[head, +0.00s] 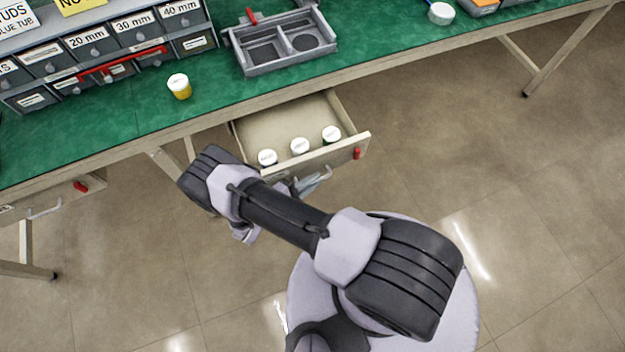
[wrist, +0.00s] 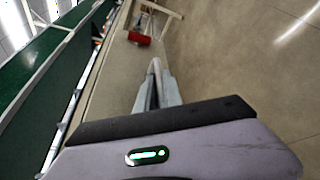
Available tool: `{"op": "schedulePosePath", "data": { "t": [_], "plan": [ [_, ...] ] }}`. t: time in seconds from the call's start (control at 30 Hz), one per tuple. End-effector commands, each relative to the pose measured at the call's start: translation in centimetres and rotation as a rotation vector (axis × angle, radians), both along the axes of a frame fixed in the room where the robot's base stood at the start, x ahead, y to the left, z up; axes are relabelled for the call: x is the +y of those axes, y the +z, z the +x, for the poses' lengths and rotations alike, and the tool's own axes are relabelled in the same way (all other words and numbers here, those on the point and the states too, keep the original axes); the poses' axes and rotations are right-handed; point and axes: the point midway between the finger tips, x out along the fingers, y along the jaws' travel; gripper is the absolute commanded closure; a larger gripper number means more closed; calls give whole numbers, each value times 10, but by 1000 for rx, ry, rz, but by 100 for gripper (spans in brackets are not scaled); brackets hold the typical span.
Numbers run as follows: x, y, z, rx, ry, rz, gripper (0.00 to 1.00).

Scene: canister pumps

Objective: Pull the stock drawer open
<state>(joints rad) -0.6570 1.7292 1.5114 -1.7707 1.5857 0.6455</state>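The stock drawer (head: 345,153) stands pulled out from under the green bench in the head view. Several white-lidded containers stand in a row inside it along the front panel, among them a middle one (head: 300,147). A red catch (head: 357,153) sits at the right of the front. My gripper (head: 308,184) is at the drawer's front, partly hidden by my arm. In the wrist view my gripper's fingers (wrist: 158,92) are closed around the pale bar of the drawer handle (wrist: 155,68).
A yellow, white-lidded canister (head: 179,86) and a grey tray (head: 285,58) stand on the bench (head: 135,125). A grey parts cabinet (head: 110,50) is at the left. Another drawer (head: 50,200) at far left is shut. The floor to the right is clear.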

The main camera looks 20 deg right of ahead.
Motion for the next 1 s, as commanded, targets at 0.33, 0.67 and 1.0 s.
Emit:
{"op": "schedulePosePath", "data": {
  "t": [0.33,0.67,1.0],
  "plan": [
    [0,0,0,0,0,0,80],
    [18,5,-5,-1,6,1,80],
    [96,23,-35,-3,5,2,80]
  ]
}}
